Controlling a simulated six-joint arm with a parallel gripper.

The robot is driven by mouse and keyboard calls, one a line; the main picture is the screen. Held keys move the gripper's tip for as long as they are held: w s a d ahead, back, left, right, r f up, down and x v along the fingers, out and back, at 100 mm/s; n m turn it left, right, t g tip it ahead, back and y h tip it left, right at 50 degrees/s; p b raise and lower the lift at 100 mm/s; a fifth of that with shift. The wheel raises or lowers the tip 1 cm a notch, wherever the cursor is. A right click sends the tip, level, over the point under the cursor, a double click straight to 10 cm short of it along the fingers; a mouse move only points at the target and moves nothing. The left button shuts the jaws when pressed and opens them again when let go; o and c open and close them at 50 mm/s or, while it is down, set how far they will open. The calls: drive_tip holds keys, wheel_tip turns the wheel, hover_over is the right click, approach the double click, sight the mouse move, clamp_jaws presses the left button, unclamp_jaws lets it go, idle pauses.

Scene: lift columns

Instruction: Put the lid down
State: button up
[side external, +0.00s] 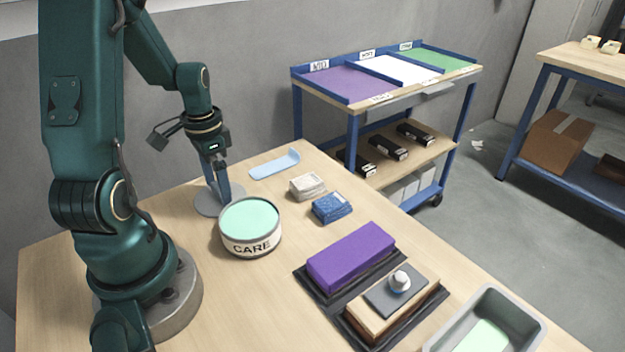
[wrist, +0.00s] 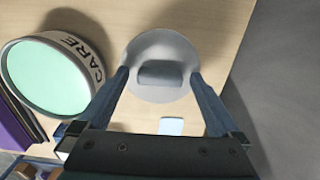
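The lid is a grey round disc (side external: 207,206) that appears to lie flat on the table, just behind and left of the round CARE tin (side external: 248,243). In the wrist view the lid (wrist: 160,48) has a grey block handle (wrist: 160,73) at its middle. My gripper (side external: 222,201) points down at the lid. In the wrist view my gripper (wrist: 160,77) is open, one finger on each side of the handle, with a small gap showing at each side. The tin (wrist: 48,77) is uncovered and shows a mint-green inside.
A light-blue tray (side external: 275,164), a whitish pack (side external: 307,186) and a blue pack (side external: 332,207) lie behind the tin. A purple block (side external: 351,256), a wooden block with a knobbed grey plate (side external: 392,294) and a grey bin (side external: 515,318) stand to the right.

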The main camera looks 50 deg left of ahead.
drive_tip(key=shift+r, duration=0.1)
wheel_tip(320, 180, up, 12)
drive_tip(key=s+d+r+t, duration=0.1)
drive_tip(key=d+t, duration=0.1)
drive_tip(key=d, duration=0.7)
drive_tip(key=d+r+t, duration=0.1)
drive_tip(key=d+t, duration=0.2)
drive_tip(key=d, duration=0.7)
drive_tip(key=shift+s+r+t, duration=0.25)
drive_tip(key=shift+s+t, duration=0.05)
drive_tip(key=shift+s, duration=0.05)
